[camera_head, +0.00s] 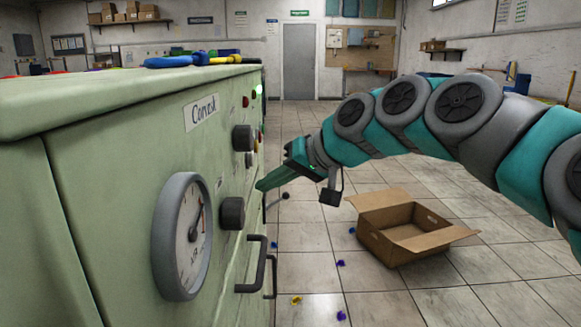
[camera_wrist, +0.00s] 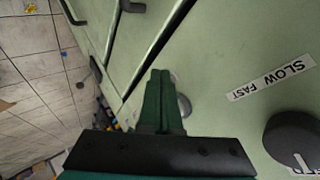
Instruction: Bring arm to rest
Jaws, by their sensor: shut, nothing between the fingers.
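My arm reaches in from the right in the head view. My gripper (camera_head: 262,185) is at its end, with the fingertips close to the front panel of the green machine (camera_head: 110,150). In the wrist view my gripper (camera_wrist: 160,75) shows its two green fingers together, with nothing between them, in front of the green panel. I cannot tell whether the fingertips touch the panel. A small pale round part (camera_wrist: 184,106) is partly hidden behind the fingers.
The machine has a gauge (camera_head: 183,235), black knobs (camera_head: 232,213) and handles (camera_head: 252,265). An open cardboard box (camera_head: 405,235) stands on the tiled floor below my arm. Small blue and yellow pieces (camera_head: 296,300) lie scattered around. The floor toward the door (camera_head: 298,62) is clear.

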